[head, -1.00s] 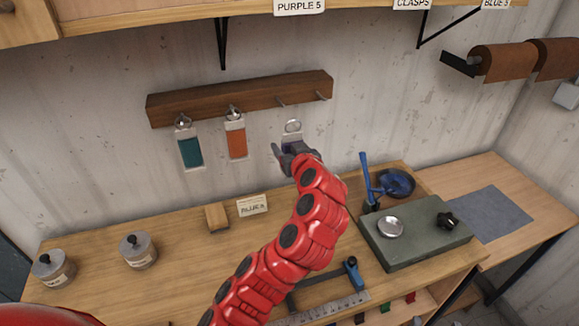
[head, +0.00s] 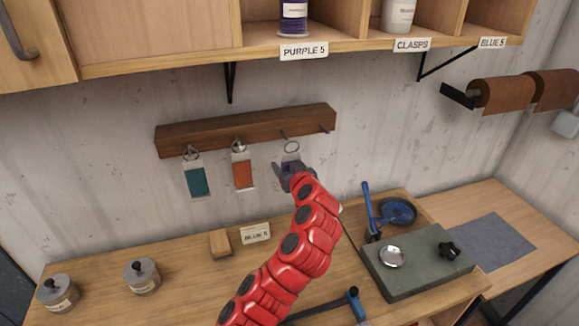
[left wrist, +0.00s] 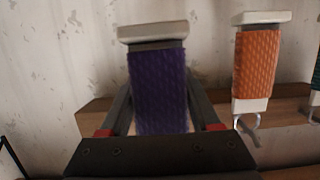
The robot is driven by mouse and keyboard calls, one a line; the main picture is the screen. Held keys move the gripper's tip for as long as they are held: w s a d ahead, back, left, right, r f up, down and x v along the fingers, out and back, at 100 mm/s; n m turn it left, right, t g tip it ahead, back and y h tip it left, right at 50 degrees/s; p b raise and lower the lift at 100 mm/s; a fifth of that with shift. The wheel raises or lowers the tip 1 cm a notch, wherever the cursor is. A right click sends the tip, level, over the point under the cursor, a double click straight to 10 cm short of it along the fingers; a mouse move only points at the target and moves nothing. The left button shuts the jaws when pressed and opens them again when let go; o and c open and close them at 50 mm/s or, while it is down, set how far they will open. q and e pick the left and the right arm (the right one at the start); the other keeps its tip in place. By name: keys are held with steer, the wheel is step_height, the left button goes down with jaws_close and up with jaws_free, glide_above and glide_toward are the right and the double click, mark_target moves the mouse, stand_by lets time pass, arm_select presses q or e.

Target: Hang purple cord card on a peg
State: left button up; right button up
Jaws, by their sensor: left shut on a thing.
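My left gripper (head: 289,172) is shut on the purple cord card (left wrist: 158,88) and holds it before the wall, just below the wooden peg rail (head: 220,130). The card's metal ring (head: 292,146) shows above the gripper, close to the third peg (head: 284,134); I cannot tell whether it touches the peg. The fourth peg (head: 325,128) at the right end is bare. A teal card (head: 197,180) and an orange card (head: 243,174) hang by rings from the two left pegs. The orange card also shows in the left wrist view (left wrist: 257,66). My right gripper is not in view.
A shelf (head: 160,62) with labelled compartments runs above the rail. On the workbench (head: 180,290) stand two lidded jars (head: 141,276), a wooden block (head: 219,243), a label card (head: 255,233) and a green-grey slab (head: 420,275) with tools.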

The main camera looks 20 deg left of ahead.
arm_select(q)
steer(key=b+x, duration=0.1)
steer(key=x, duration=0.5)
steer(key=shift+w+r, duration=0.2)
stand_by(0.5)
steer(key=shift+a, duration=0.15)
stand_by(0.5)
steer(key=o, duration=1.5)
steer(key=shift+c, duration=0.2)
